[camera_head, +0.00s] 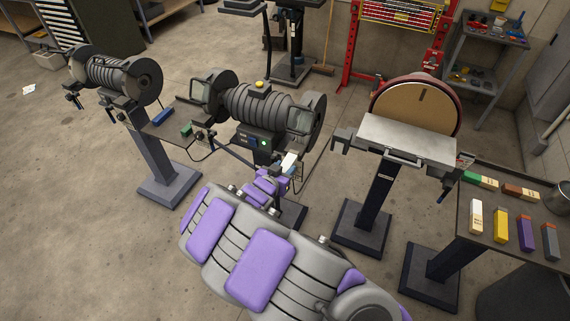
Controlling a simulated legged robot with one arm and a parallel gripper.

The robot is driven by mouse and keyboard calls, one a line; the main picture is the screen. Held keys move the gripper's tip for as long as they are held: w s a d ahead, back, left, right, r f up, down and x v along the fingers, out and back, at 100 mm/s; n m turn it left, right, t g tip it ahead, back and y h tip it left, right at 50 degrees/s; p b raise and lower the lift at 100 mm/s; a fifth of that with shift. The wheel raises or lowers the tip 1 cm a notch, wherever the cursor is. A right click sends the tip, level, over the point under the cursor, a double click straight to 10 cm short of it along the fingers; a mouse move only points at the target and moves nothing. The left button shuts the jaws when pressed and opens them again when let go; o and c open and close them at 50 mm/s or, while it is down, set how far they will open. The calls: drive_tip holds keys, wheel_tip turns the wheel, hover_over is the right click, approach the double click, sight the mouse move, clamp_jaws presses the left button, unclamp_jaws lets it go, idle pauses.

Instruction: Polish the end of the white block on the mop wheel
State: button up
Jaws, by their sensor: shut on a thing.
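A small white block (290,161) shows at the tip of my gripper (285,172), which is shut on it. The arm reaches away from the lower middle, and the gripper is small and partly hidden by my arm. The block is just below the right wheel (314,121) of the middle bench machine (262,101). I cannot tell whether the block touches that wheel. A second machine at the upper left has dark round wheels, one facing right (146,81). Which wheel is the mop wheel cannot be told for certain.
A disc sander (414,106) with a grey table (402,139) stands to the right of the gripper. A bench (515,185) at the far right holds several coloured bars, including a whitish one (476,217). Bare concrete floor lies at the left (70,200).

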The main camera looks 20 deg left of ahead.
sight(290, 151)
drive_tip(key=shift+a+f, duration=0.25)
drive_tip(key=shift+a, duration=0.15)
drive_tip(key=w, duration=0.4)
drive_tip(key=w+f+b, duration=0.1)
drive_tip(key=w, duration=0.1)
drive_tip(key=shift+w, duration=0.1)
drive_tip(key=shift+w+d+r, duration=0.1)
drive_tip(key=shift+w+d, duration=0.05)
drive_tip(key=shift+w, duration=0.2)
drive_tip(key=shift+w+p, duration=0.3)
drive_tip(key=shift+p, duration=0.05)
drive_tip(key=shift+w, duration=0.5)
drive_tip(key=shift+w+a+p, duration=0.25)
drive_tip(key=shift+w+p, duration=0.05)
drive_tip(key=shift+p, duration=0.15)
drive_tip(key=shift+w+a+f, duration=0.2)
drive_tip(key=shift+a+f, duration=0.1)
drive_tip(key=shift+a, duration=0.3)
drive_tip(key=shift+d+r, duration=0.15)
drive_tip(key=shift+d, duration=0.3)
